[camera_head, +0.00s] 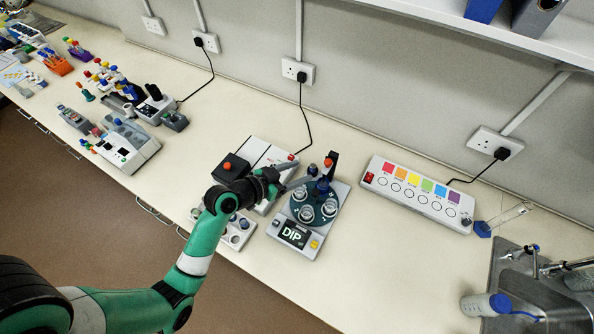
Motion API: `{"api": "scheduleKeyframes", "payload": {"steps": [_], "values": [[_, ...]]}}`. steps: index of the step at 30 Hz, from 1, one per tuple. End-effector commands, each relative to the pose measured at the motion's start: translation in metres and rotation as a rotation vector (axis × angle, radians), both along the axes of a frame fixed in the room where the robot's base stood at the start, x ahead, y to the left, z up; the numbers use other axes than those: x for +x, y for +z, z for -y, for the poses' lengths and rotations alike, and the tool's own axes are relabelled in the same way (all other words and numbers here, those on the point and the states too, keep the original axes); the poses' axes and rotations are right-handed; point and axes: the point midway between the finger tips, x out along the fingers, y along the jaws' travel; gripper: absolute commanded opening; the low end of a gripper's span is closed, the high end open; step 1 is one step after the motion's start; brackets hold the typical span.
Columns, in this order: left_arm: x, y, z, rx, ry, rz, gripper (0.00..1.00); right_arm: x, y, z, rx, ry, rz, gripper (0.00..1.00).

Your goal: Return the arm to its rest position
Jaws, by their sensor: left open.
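My left arm, green and black, comes in from the lower left and reaches over the bench. My left gripper (298,176) is open. Its fingers point right, near the blue post of the grey device with a round dark carousel (322,211) and a "DIP" display (293,234). I see nothing held between the fingers; whether they touch the device cannot be told. My right gripper is not in view.
A white box (265,158) and a tray with round wells (241,230) lie beside my wrist. A white strip with coloured squares (418,194) is to the right. A sink (505,262) and a bottle (478,305) are at the far right. The front bench between is clear.

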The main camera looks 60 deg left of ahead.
Motion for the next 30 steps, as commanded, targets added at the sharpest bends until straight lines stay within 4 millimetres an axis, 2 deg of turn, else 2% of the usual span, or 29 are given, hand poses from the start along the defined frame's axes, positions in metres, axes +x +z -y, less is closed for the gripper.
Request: {"api": "scheduleKeyframes", "payload": {"steps": [11, 13, 16, 17, 20, 21, 23, 24, 26, 27, 29, 30], "values": [[0.001, 0.000, 0.000, 0.000, -0.001, 0.000, 0.63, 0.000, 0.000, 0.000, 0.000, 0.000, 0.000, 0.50], [0.003, 0.001, 0.007, 0.001, -0.017, 0.002, 0.63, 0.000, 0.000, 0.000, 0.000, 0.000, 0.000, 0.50], [0.025, 0.025, 0.024, 0.025, -0.071, 0.049, 0.63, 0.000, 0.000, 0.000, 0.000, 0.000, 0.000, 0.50], [0.034, 0.038, 0.031, 0.037, -0.092, 0.075, 0.63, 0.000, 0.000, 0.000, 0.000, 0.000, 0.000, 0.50], [0.066, 0.103, 0.059, 0.102, -0.167, 0.198, 0.63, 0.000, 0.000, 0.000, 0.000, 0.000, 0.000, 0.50], [0.077, 0.134, 0.072, 0.137, -0.193, 0.258, 0.63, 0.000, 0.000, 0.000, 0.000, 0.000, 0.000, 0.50], [0.089, 0.184, 0.092, 0.186, -0.224, 0.353, 0.63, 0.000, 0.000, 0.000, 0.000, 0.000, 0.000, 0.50], [0.093, 0.217, 0.105, 0.212, -0.239, 0.417, 0.63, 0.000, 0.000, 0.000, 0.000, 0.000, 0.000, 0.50], [0.095, 0.268, 0.124, 0.242, -0.251, 0.516, 0.63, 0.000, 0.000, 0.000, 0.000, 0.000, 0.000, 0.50], [0.093, 0.302, 0.136, 0.256, -0.255, 0.583, 0.63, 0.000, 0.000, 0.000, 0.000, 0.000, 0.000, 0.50], [0.085, 0.352, 0.154, 0.266, -0.256, 0.689, 0.63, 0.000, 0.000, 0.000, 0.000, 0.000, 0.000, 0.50], [0.076, 0.385, 0.164, 0.266, -0.251, 0.761, 0.63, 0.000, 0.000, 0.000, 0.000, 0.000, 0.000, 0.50]]}}
